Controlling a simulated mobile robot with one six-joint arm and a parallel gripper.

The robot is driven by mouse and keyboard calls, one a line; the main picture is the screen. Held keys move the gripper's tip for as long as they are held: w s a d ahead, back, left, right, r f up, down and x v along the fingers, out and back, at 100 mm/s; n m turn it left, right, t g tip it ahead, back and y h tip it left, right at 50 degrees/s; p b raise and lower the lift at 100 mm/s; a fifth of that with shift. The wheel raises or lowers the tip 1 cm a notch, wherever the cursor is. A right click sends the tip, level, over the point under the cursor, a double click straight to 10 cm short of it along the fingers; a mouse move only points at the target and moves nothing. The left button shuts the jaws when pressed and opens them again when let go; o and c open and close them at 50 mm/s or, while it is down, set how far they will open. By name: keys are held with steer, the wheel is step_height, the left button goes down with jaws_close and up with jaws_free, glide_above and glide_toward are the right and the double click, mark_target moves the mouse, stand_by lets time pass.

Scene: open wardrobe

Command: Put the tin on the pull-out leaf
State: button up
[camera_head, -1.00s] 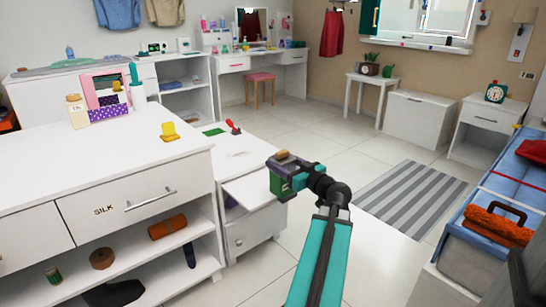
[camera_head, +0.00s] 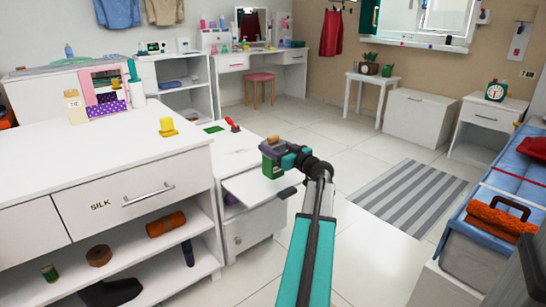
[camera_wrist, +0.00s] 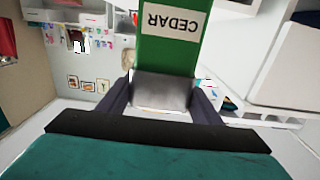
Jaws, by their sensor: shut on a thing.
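My gripper (camera_head: 271,156) is shut on a green tin (camera_head: 271,171) with a white label reading CEDAR. The tin also fills the upper middle of the wrist view (camera_wrist: 172,50), between the two dark fingers (camera_wrist: 162,95). In the head view the tin is partly hidden by my gripper. The pull-out leaf (camera_head: 255,186) is a white board sticking out from the low white cabinet. The tin appears over the leaf's far right part in the head view. The exact gap between them cannot be told. The visible leaf top looks bare.
A red-handled item and a green patch (camera_head: 214,129) are on the cabinet top behind the leaf. A white dresser (camera_head: 100,150) stands left, with a yellow item (camera_head: 168,127) on top. A striped rug (camera_head: 410,198) lies right on open floor.

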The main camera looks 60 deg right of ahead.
steer(key=shift+w+d, duration=0.3)
steer(key=shift+f+b, duration=0.85)
steer(key=shift+f, duration=1.05)
steer(key=o, duration=1.4)
